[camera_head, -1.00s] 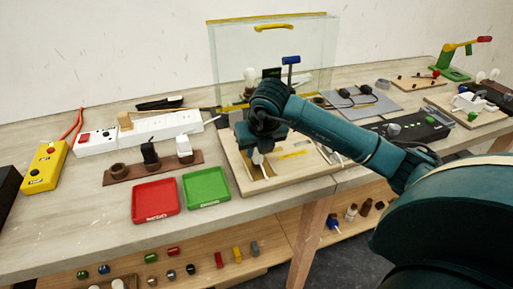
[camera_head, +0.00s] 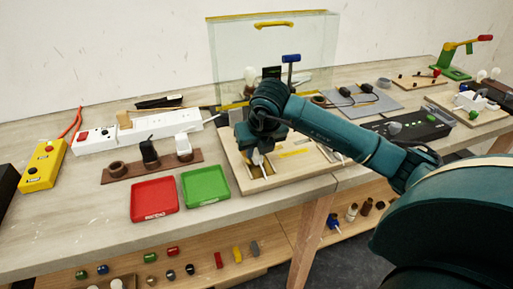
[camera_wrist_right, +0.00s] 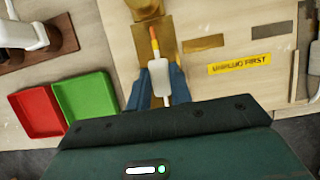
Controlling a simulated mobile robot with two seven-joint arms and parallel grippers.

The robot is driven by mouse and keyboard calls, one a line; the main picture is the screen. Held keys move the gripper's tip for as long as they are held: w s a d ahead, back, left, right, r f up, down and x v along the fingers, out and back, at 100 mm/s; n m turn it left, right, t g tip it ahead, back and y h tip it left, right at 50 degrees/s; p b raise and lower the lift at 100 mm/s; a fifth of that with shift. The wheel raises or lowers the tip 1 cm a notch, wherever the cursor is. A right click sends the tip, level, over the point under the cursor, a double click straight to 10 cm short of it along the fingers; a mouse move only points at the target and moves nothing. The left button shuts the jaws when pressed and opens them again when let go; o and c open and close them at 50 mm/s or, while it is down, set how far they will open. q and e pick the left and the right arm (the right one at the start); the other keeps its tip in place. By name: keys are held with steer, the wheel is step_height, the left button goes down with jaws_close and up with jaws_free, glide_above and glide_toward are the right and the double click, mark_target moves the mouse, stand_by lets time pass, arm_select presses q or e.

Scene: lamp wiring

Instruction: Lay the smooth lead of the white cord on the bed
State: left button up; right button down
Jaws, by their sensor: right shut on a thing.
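My right gripper (camera_head: 258,158) is low over the wooden board. In the right wrist view its two blue fingers (camera_wrist_right: 160,84) are closed on a white piece at the end of the white cord (camera_wrist_right: 159,74). An orange and copper-coloured tip (camera_wrist_right: 153,40) sticks out ahead of the fingers, over a brass-coloured strip (camera_wrist_right: 166,30) that looks like the bed. I cannot tell whether the tip touches the strip. The cord's run behind the fingers is mostly hidden by the gripper. My left gripper is not in view.
The board (camera_head: 320,181) carries a yellow "unplug first" label (camera_wrist_right: 239,64). A red tray (camera_head: 154,199) and a green tray (camera_head: 206,187) lie left of it. A plug rack (camera_head: 125,172), white power strip (camera_head: 137,132) and yellow switch box (camera_head: 43,166) stand further left. A clear screen (camera_head: 240,50) stands behind.

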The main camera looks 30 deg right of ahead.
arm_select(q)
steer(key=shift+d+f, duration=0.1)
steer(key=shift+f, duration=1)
arm_select(e)
steer(key=shift+f, duration=0.45)
steer(key=c, duration=1.2)
jaws_free()
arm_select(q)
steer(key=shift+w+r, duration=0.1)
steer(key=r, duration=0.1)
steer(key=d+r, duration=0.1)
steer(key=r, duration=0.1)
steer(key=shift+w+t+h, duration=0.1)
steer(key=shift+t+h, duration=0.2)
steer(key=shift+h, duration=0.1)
arm_select(e)
steer(key=v, duration=1.3)
steer(key=shift+r, duration=0.3)
